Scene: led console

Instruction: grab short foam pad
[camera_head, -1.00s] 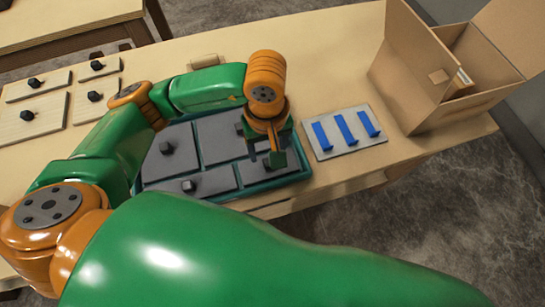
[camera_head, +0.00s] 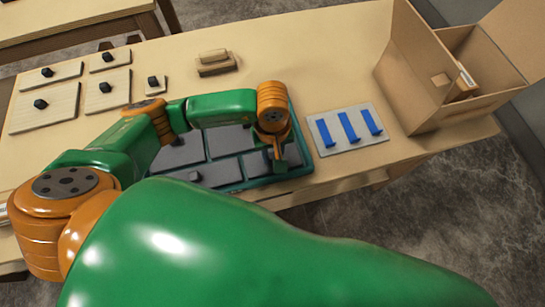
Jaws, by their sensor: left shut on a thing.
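A teal tray (camera_head: 300,172) on the table holds several dark grey foam pads with black knobs, fitted side by side. My left gripper (camera_head: 279,163) reaches down over the tray's right end. It is shut at the grey pad there (camera_head: 257,165), which looks like the short foam pad; the fingers hide its knob. The pad still looks level among the others in the tray. My left arm covers part of the tray's back and left side. My right gripper is out of the picture.
A light plate with blue strips (camera_head: 347,143) lies right of the tray. An open cardboard box (camera_head: 415,85) stands at the table's right end. Wooden knobbed boards (camera_head: 45,108) lie at the left. A wooden block with a handle (camera_head: 215,64) sits behind my left arm.

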